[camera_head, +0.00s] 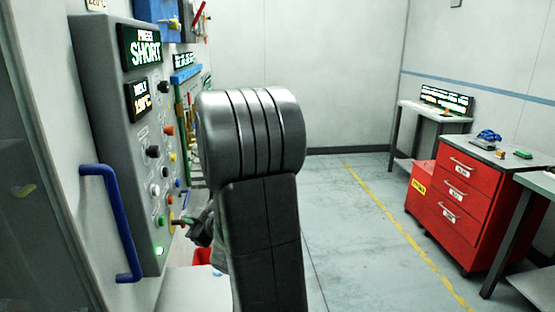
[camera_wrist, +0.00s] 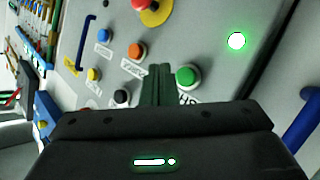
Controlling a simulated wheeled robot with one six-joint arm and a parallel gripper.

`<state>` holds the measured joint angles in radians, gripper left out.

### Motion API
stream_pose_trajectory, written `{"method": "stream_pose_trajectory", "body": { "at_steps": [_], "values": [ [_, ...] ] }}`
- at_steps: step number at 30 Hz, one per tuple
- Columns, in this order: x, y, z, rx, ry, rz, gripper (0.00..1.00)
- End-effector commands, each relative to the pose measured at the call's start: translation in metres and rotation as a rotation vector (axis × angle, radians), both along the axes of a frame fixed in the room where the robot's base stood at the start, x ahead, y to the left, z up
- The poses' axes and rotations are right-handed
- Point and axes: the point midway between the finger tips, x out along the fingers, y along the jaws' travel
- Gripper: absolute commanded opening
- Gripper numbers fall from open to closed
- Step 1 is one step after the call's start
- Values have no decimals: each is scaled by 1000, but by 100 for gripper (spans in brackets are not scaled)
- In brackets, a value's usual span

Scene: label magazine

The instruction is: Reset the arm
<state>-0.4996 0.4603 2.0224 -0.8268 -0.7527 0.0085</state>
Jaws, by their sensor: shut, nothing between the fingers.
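My gripper (camera_head: 179,222) is at the lower part of a grey control panel (camera_head: 100,75), with my dark arm in front of it in the head view. In the wrist view its two fingers (camera_wrist: 158,72) are together with nothing between them. They point at the panel face, beside a green button (camera_wrist: 187,76). I cannot tell whether the fingertips touch the panel. A green light (camera_wrist: 236,40) glows on the panel; it also shows in the head view (camera_head: 160,251). An orange button (camera_wrist: 137,51) and a blue button (camera_wrist: 104,36) lie left of the fingers.
A blue handle (camera_head: 118,225) sticks out at the panel's near side. A lit sign (camera_head: 142,47) reads "PRESS SHORT". A red drawer cabinet (camera_head: 455,195) and a small table (camera_head: 432,112) stand at the right. The floor between is clear, with a yellow line (camera_head: 400,230).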

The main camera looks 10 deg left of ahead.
Motion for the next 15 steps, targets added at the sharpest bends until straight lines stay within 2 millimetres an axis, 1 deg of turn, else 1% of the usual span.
{"method": "stream_pose_trajectory", "body": {
  "at_steps": [1, 3, 7, 10, 15],
  "values": [
    [2, -7, 4, -1, 5, -5, 0],
    [5, -17, 3, -2, 3, -7, 0],
    [9, -33, 3, 0, 3, -6, 0],
    [11, -43, 2, -2, 3, -6, 0],
    [13, -53, 1, -2, 3, -4, 0]
  ]
}}
